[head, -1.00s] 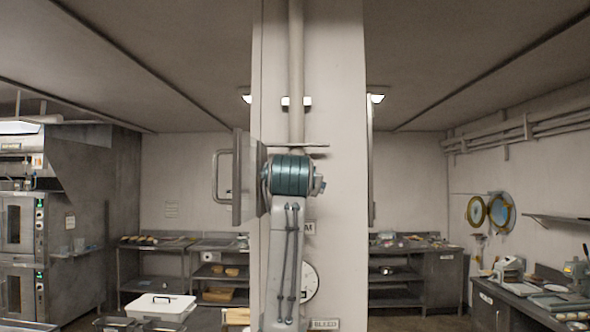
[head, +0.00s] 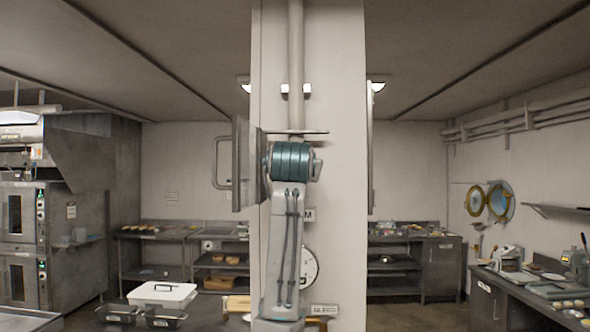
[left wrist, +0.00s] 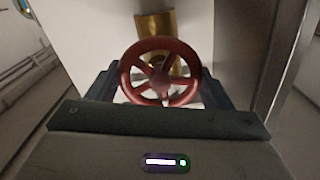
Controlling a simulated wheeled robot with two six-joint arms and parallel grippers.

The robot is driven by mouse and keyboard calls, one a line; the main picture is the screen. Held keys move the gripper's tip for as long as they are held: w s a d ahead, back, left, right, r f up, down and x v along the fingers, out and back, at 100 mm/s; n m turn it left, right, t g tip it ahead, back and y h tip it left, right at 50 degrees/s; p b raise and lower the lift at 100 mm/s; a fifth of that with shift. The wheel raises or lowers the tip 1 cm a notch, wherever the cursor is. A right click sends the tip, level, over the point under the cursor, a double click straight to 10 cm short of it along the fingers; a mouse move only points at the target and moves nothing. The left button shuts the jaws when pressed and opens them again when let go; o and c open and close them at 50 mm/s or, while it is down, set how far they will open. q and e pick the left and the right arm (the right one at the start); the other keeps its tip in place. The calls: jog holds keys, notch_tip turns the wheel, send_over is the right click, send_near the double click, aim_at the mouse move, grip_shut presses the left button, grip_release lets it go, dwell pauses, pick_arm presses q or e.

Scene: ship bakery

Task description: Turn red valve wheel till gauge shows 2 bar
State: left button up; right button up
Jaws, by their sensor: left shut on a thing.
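The red valve wheel (left wrist: 160,72) shows in the left wrist view, a spoked wheel in front of a brass fitting (left wrist: 158,25). My left gripper (left wrist: 155,88) has its dark fingers on either side of the wheel and is shut on it. In the head view my arm stands in front of the pillar and hides the wheel and the gripper. The white round gauge (head: 310,266) is on the pillar, its left part hidden behind my arm. Its reading is too small to tell. My right gripper is in neither view.
The pale pillar (head: 340,150) carries a vertical pipe (head: 296,60) and a BLEED label (head: 324,309). A grey panel with a handle (head: 240,165) sticks out at its left. Ovens (head: 22,240) stand left, and a counter (head: 540,295) with equipment stands right.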

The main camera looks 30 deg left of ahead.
pick_arm(q)
jog(key=n+b, duration=0.4)
jog(key=shift+f+n, duration=0.2)
jog(key=shift+n, duration=0.2)
jog(key=n+b, duration=0.4)
jog(key=n, duration=0.1)
jog(key=shift+s, duration=0.1)
jog(key=n+b, duration=0.2)
jog(key=n, duration=0.3)
jog(key=shift+n+b, duration=0.4)
jog(key=n+b, duration=0.2)
jog(key=n, duration=0.3)
jog(key=shift+a+n, duration=0.1)
jog(key=shift+n, duration=0.3)
jog(key=o, duration=1)
jog(key=shift+c, duration=0.2)
jog(key=shift+s, duration=0.1)
